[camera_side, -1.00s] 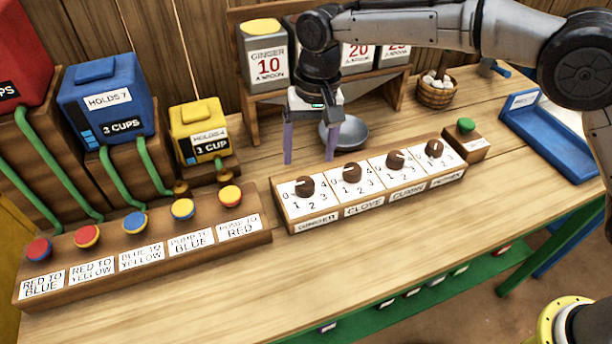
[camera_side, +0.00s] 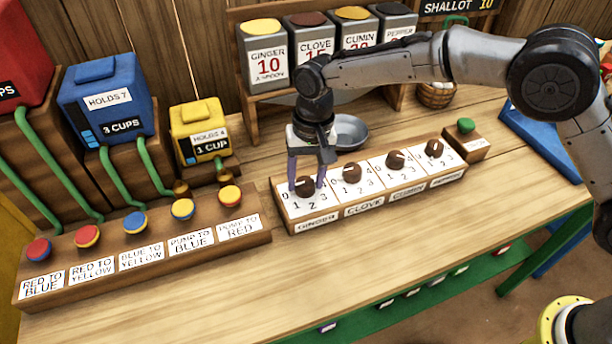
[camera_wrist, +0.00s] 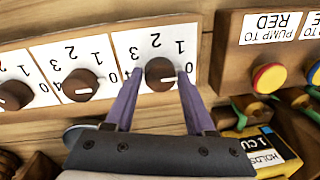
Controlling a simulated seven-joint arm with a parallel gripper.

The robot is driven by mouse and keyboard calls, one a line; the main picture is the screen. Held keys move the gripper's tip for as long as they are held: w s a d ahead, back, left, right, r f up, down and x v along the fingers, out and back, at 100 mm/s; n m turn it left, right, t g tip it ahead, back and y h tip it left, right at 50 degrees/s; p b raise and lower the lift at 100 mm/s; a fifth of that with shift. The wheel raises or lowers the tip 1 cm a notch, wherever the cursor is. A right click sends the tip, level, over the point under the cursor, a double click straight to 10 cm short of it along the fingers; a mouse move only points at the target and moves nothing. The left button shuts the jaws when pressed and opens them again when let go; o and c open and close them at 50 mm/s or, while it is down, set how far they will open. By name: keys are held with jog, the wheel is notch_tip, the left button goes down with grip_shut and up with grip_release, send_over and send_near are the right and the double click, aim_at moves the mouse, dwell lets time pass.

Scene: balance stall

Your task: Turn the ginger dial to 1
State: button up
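The ginger dial (camera_side: 305,186) is a round dark brown knob at the left end of the dial box, on a white plate numbered 0 to 4. In the wrist view the ginger dial (camera_wrist: 159,70) has a white mark that seems to face the 0. My gripper (camera_side: 306,183) points down over this dial, one purple finger on each side of it. The wrist view also shows my gripper (camera_wrist: 159,78) with its fingers apart around the dial and small gaps beside it. Whether the fingertips touch the plate is unclear.
The clove dial (camera_side: 351,172), cumin dial (camera_side: 395,159) and another dial (camera_side: 434,148) sit to the right in the same row. A green button (camera_side: 465,125) stands beyond them. A grey bowl (camera_side: 350,132) is behind the box. A pump button panel (camera_side: 150,262) lies left.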

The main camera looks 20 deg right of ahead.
grip_shut()
jog(key=shift+n, duration=0.3)
jog(key=n, duration=0.3)
jog(key=shift+w+n, duration=0.1)
jog(key=shift+n, duration=0.2)
jog(key=shift+n+g, duration=0.3)
jog(key=shift+n, duration=1.9)
jog(key=shift+r, duration=0.1)
jog(key=o, duration=0.5)
grip_release()
